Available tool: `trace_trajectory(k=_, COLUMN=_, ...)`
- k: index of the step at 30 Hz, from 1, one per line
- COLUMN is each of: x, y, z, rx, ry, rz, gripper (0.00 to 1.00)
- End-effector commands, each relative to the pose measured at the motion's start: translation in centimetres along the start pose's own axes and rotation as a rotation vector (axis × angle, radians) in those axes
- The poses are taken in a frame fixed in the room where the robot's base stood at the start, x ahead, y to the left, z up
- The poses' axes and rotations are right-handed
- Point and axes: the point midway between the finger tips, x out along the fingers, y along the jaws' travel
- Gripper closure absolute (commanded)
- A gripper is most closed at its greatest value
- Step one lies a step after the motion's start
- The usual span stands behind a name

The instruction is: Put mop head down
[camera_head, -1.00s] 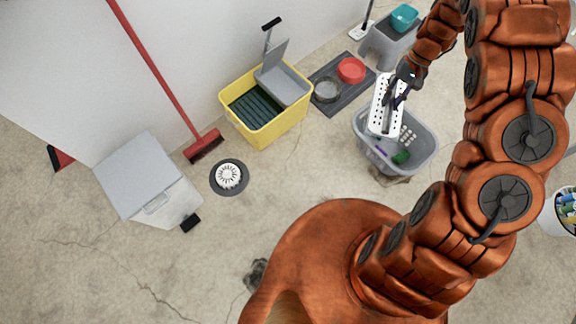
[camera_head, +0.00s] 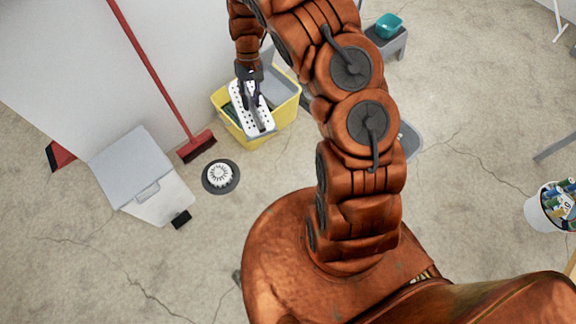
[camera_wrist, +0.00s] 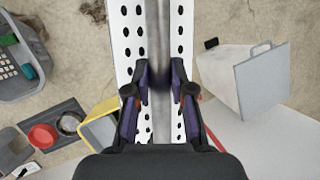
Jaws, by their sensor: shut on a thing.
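The mop head is a long white perforated plate (camera_head: 238,97) with a grey bar along its middle; I take it as the task's object. My gripper (camera_head: 251,98) is shut on that bar and holds the plate in front of and above the yellow bucket (camera_head: 284,115), as the head view shows. In the wrist view the mop head (camera_wrist: 182,35) runs up the middle between the fingers of my gripper (camera_wrist: 160,85), its far end cut off by the frame. My gripper hides part of the plate's near end. I cannot tell its exact height above the bucket.
A red broom (camera_head: 160,80) leans on the wall. A white bin with a grey lid (camera_head: 128,165) and a round white piece on a dark disc (camera_head: 220,176) stand left. My arm largely hides a grey basket (camera_head: 409,142). A white bucket (camera_head: 545,215) stands right.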

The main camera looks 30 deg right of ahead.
Motion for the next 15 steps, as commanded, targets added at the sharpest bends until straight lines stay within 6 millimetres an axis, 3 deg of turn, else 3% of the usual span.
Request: trace_trajectory(k=15, x=12.0, y=6.1, z=-8.9, rx=0.263, ry=0.056, rz=-0.114, gripper=1.0)
